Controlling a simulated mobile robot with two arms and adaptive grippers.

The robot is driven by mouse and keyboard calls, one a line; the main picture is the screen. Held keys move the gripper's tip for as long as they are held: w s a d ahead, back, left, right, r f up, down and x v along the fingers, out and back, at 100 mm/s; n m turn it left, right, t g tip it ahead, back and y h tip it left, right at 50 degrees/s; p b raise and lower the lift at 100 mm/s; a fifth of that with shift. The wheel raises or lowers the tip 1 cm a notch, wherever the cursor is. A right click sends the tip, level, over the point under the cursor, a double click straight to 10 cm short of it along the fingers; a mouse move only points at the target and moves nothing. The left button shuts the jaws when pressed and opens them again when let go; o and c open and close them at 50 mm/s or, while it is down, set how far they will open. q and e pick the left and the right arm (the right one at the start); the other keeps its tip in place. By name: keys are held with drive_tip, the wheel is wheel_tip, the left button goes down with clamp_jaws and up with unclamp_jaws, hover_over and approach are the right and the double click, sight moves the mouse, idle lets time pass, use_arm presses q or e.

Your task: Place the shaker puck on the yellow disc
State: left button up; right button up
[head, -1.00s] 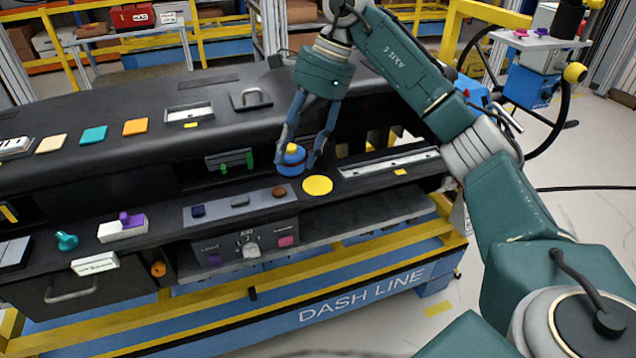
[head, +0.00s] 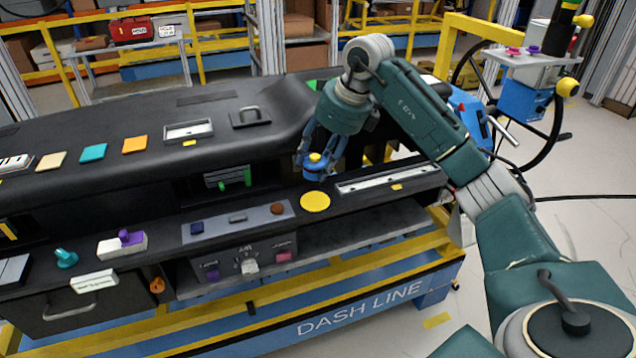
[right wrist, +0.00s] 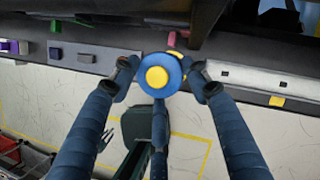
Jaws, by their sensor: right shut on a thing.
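The shaker puck (head: 314,170) is blue with a yellow knob on top. My right gripper (head: 316,164) is shut on it, with a finger on either side. The yellow disc (head: 315,202) lies flat on the black dash ledge, just below the puck in the head view, and its top is bare there. In the right wrist view the puck (right wrist: 161,79) sits between the two fingertips of my gripper (right wrist: 163,82), and a yellow sliver shows behind its rim. The gap between puck and ledge is hard to judge. My left gripper is not in view.
A silver slotted strip (head: 388,178) lies right of the disc. A grey button panel (head: 238,221) lies left of it. A green slider unit (head: 229,177) is set in the recess behind. The black dash hood (head: 240,95) rises behind the gripper.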

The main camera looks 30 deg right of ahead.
sight(322, 163)
wheel_tip(322, 163, down, 3)
drive_tip(key=shift+f, duration=0.15)
wheel_tip(322, 163, down, 3)
drive_tip(key=shift+a+p, duration=0.1)
drive_tip(key=shift+p, duration=0.5)
drive_tip(key=shift+f, duration=0.5)
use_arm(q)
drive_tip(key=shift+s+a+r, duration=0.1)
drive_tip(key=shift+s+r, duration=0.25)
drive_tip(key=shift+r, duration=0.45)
use_arm(e)
drive_tip(key=o, duration=1.6)
drive_tip(key=shift+f, duration=0.1)
use_arm(q)
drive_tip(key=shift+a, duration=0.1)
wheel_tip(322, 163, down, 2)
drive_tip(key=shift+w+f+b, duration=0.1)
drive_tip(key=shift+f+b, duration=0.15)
drive_tip(key=shift+b, duration=0.95)
use_arm(e)
drive_tip(key=v, duration=1.2)
drive_tip(key=shift+s, duration=0.1)
